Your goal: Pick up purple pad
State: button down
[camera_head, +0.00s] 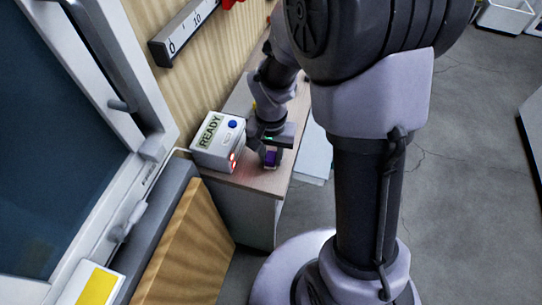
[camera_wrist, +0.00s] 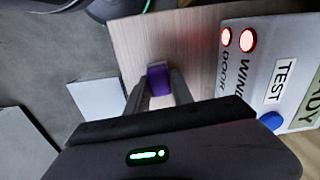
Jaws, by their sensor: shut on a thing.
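The purple pad (camera_wrist: 158,80) is a small purple block. In the wrist view it sits between the two fingers of my gripper (camera_wrist: 158,92), which are shut on it. In the head view the purple pad (camera_head: 270,158) shows at the tip of my gripper (camera_head: 270,152), over the wooden tabletop near its front end. Part of the pad is hidden by the fingers. I cannot tell whether it touches the tabletop.
A white box (camera_head: 217,142) marked READY stands left of my gripper, with a blue button and red lights. It also shows in the wrist view (camera_wrist: 262,75), with TEST, DOOR and WINDOW labels. The wooden tabletop (camera_head: 240,178) is narrow. A pale panel (camera_head: 313,155) lies right of it.

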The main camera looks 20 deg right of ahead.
aim_at(273, 156)
jog(key=r+p, duration=0.1)
jog(key=r, duration=0.1)
jog(key=r+p, duration=0.1)
jog(key=r, duration=0.1)
jog(key=shift+s+d, duration=0.15)
jog(key=shift+s, duration=0.05)
jog(key=s+d+p, duration=0.1)
jog(key=s+d, duration=0.8)
jog(key=s, duration=0.3)
jog(key=shift+s+d+r+p, duration=0.15)
jog(key=shift+d+r+p, duration=0.1)
jog(key=shift+r+p, duration=0.15)
